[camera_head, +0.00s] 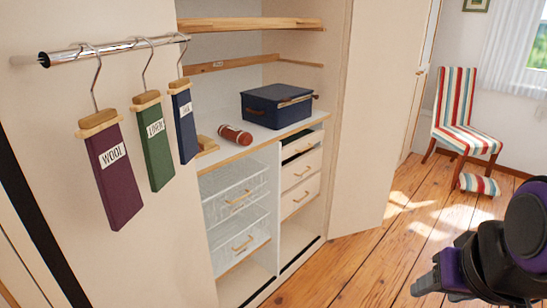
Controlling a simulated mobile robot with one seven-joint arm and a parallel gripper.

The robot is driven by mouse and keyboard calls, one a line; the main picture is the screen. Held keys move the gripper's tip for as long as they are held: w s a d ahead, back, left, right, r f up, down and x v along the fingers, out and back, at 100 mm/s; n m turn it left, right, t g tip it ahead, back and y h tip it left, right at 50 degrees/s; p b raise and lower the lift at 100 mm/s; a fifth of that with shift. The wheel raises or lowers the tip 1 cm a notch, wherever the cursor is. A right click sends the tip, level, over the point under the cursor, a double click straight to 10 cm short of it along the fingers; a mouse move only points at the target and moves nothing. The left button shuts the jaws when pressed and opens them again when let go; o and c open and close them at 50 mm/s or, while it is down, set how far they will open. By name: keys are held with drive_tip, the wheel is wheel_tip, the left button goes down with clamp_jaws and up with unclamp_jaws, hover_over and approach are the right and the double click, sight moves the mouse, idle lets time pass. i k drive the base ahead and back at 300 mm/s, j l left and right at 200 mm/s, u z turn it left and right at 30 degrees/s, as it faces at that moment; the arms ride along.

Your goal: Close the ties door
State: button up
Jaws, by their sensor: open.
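A cream wardrobe stands open. Its left door (60,200) carries a chrome rail (115,47) with three labelled hanging pieces: a purple one (115,175) reading WOOL, a green one (155,150) that seems to read LINEN, and a blue one (184,125) with a label too small to read. The right door (375,120) is swung wide open, its plain broad face showing. Neither door visibly bears the word ties. My gripper (430,283) is open and empty at the lower right, over the floor and apart from both doors.
Inside are a navy box (275,105), a brown roll (234,135), white drawers (300,170) and wire baskets (237,197). Wooden floor (340,265) lies clear before the right door.

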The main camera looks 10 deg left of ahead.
sight(160, 258)
drive_tip(key=k+j, duration=0.7)
drive_tip(key=j, duration=0.25)
drive_tip(key=k+j, duration=0.1)
drive_tip(key=j, duration=1.8)
drive_tip(key=u, duration=0.05)
